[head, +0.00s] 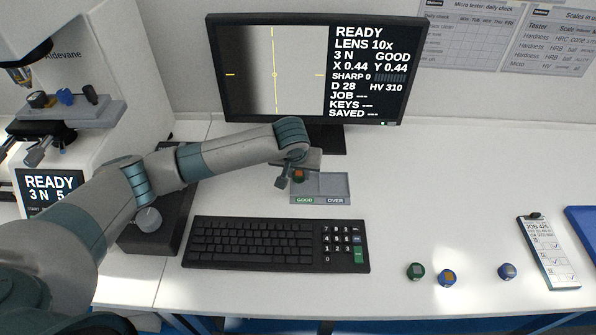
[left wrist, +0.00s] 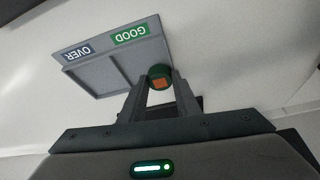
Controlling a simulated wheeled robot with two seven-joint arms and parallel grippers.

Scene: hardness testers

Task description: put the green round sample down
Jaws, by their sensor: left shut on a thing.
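The green round sample, with an orange square on its face, is held between the fingertips of my left gripper (head: 297,180). A grey tray (head: 341,175) has two compartments, labelled GOOD and OVER. The sample appears at the back left corner of the tray (left wrist: 92,44), on the GOOD side. Whether it touches the tray floor I cannot tell. My right gripper is not in view.
A keyboard (head: 262,245) lies in front of the tray, and a monitor (head: 310,68) stands behind it. A green sample (head: 415,271) and two blue ones (head: 447,278) (head: 507,271) sit at the front right, near a clipboard (head: 548,252). The tester (head: 60,115) stands left.

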